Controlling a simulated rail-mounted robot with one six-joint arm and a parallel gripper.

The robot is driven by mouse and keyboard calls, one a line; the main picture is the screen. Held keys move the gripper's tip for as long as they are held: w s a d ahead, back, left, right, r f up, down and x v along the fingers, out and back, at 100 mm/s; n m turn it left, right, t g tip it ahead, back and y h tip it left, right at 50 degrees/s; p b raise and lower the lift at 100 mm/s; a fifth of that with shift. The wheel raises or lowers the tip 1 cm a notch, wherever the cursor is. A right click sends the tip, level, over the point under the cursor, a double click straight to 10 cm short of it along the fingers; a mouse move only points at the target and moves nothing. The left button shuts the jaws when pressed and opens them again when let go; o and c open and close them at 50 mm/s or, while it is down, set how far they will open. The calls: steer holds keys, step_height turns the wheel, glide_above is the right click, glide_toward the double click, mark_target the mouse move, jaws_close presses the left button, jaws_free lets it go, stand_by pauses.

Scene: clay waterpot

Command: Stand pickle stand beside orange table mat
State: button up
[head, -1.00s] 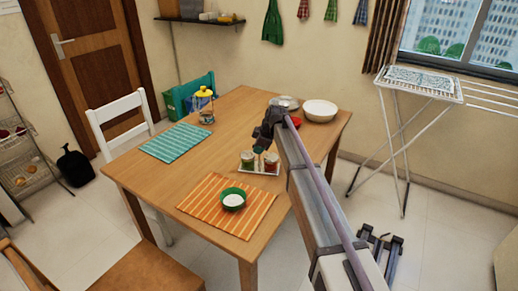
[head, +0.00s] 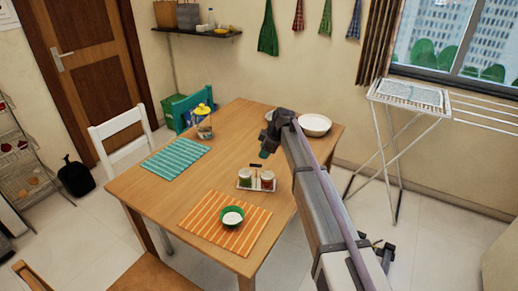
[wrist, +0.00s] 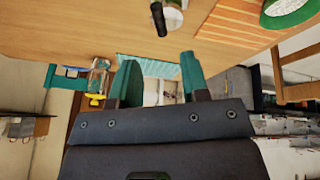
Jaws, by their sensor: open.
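The pickle stand (head: 243,184), a white tray with two jars and a dark-topped handle, stands upright on the table (head: 180,200). It is just behind the orange striped mat (head: 226,236), with a narrow strip of bare wood between them. My gripper (head: 264,153) is open and empty, above and behind the stand, apart from it in the head view. In the wrist view its two green fingers (wrist: 158,80) are spread. The stand's dark handle and part of its white tray (wrist: 175,17) show at the top edge there, outside the fingers.
A green bowl (head: 232,217) sits on the orange mat. A teal mat (head: 175,159) and a yellow-lidded jar (head: 204,124) are at the left. A white bowl (head: 314,125) is at the far right, partly behind my arm.

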steer(key=s+d+m+h, duration=0.1)
steer(key=s+d+m, duration=0.5)
steer(key=s, duration=0.7)
steer(key=s+d+m+g+h, duration=0.1)
steer(key=s+d+m, duration=0.4)
steer(key=s, duration=0.8)
steer(key=s+d+m+g+h, duration=0.1)
steer(key=s+d+m+h, duration=0.1)
steer(key=s+d+m, duration=0.4)
steer(key=s+d, duration=0.4)
steer(key=s, duration=0.2)
steer(key=shift+s+m, duration=0.3)
steer(key=shift+s, duration=0.1)
steer(key=shift+d, duration=0.1)
